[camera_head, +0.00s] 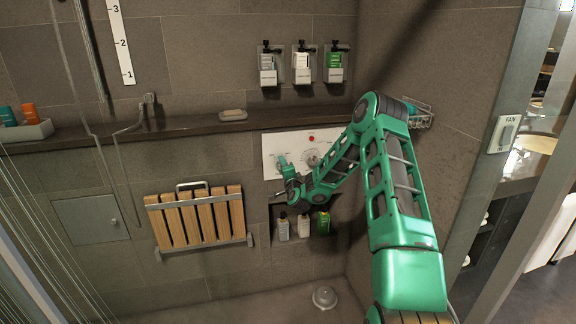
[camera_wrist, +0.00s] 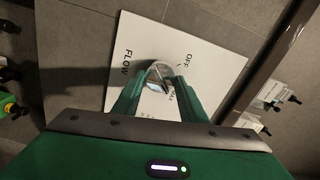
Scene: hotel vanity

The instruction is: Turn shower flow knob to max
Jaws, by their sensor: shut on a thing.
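The white shower control panel (camera_head: 297,140) is on the tiled wall below the ledge. In the wrist view the panel (camera_wrist: 205,55) carries the words FLOW and OFF, and another marking is partly covered. My gripper (camera_head: 281,162) reaches the left part of the panel. In the wrist view my gripper (camera_wrist: 155,84) is shut on the flow knob (camera_wrist: 158,68), with one green finger on each side of it. The knob is shiny and partly hidden by the fingers, so its exact setting cannot be read.
A dark ledge (camera_head: 185,127) runs above the panel and holds a soap dish (camera_head: 233,115). Dispensers (camera_head: 301,65) hang higher up. Bottles (camera_head: 303,225) stand in a niche below. A folded wooden seat (camera_head: 198,218) is at left.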

